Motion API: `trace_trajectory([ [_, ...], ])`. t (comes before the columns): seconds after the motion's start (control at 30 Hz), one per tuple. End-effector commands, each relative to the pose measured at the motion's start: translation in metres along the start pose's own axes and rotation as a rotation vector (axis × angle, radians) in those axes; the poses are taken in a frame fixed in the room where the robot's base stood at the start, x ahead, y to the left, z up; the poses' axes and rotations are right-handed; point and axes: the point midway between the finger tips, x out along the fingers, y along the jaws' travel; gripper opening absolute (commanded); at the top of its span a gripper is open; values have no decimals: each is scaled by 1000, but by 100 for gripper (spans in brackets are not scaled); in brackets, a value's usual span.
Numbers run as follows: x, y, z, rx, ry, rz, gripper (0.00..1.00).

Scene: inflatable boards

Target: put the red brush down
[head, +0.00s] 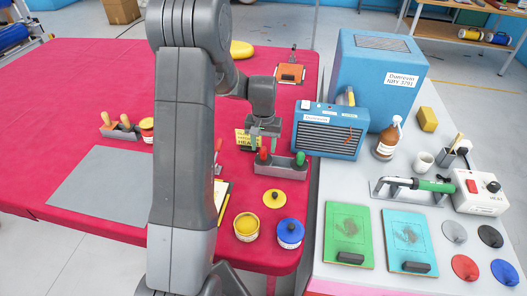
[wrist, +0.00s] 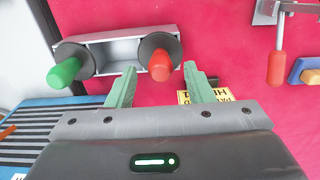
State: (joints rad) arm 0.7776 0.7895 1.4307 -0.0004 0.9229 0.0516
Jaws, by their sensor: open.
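The red brush (wrist: 160,66) stands handle up in the right end of a grey holder (wrist: 115,52), its black round collar at the rim. In the head view, the red handle (head: 263,153) is just below my gripper (head: 264,144). The green brush (wrist: 66,72) stands in the other end; in the head view it is to the right (head: 300,158). My gripper is open in the wrist view (wrist: 160,68). Its green fingertips lie on either side of the red handle, with a visible gap on each side. The brush bristles are hidden.
A blue machine (head: 330,130) stands close right of the holder. A yellow sign (head: 243,140) is behind it. A yellow lid (head: 274,198), yellow pot (head: 246,226) and blue-lidded pot (head: 290,232) are in front. The red mat (head: 70,80) is largely clear at far left.

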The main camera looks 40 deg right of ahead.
Motion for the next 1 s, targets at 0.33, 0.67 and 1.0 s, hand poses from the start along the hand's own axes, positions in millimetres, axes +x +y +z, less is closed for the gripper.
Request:
trace_trajectory([
  [0.33, -72, 0, -1, 0, 4, 0, 47],
  [0.67, -90, 0, 0, 0, 0, 0, 47],
  [1.0, -84, 0, 0, 0, -3, 0, 47],
])
